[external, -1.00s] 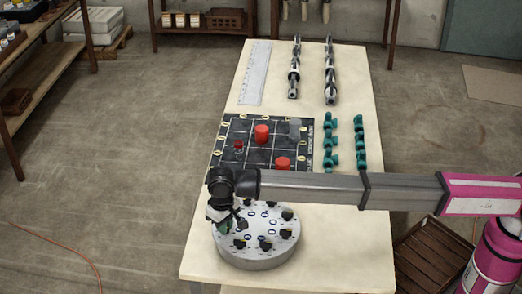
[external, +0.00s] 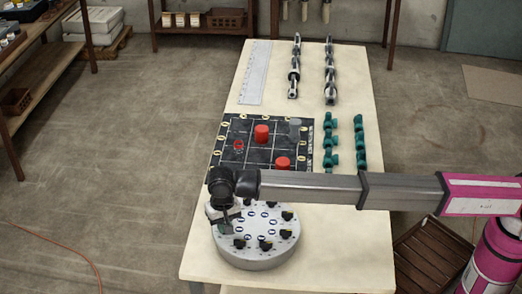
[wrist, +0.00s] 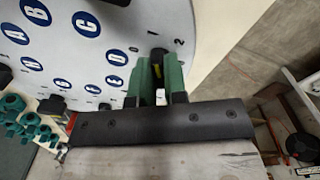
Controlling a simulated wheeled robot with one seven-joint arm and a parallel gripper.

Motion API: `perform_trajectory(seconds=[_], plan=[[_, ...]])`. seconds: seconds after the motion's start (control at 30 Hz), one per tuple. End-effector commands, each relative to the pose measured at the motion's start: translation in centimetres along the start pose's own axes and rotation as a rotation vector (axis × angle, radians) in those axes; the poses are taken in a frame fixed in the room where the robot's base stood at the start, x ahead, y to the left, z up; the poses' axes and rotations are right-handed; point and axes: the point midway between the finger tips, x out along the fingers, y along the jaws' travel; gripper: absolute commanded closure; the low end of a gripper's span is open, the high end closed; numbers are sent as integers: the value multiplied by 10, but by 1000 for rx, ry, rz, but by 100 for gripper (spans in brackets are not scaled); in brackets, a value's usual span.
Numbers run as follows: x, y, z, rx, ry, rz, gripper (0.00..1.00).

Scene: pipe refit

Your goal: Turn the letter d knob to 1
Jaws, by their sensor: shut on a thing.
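The round grey dial plate (external: 258,262) stands on the near end of the table, with several black knobs and blue letter discs on top. It fills the upper left of the wrist view (wrist: 60,50). My gripper (external: 224,228) is at the plate's left side. In the wrist view its green fingers (wrist: 160,78) are shut on a black knob (wrist: 158,54) near the plate's edge. A blue disc (wrist: 116,57) beside this knob is small and its letter hard to read. Marks 0, 1 and 2 show around the knob. The fingers partly hide its pointer.
A black grid board (external: 247,150) with red cylinders (external: 262,134) lies beyond the plate. Green pipe fittings (external: 330,145) stand right of it. A ruler (external: 255,72) and metal pipe assemblies (external: 294,68) lie at the far end. The table's near right is clear.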

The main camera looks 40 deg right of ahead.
Motion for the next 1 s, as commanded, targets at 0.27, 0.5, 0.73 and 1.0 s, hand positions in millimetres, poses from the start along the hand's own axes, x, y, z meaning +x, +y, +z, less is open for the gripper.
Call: perform_trajectory(seconds=[0.27, 0.5, 0.73, 1.0], plan=[[-1, -1, 0, -1, 0, -2, 78], [0, -1, 0, -2, 0, -1, 62], [-5, 0, 0, -2, 0, -1, 62], [-38, -1, 0, -2, 1, -3, 62]])
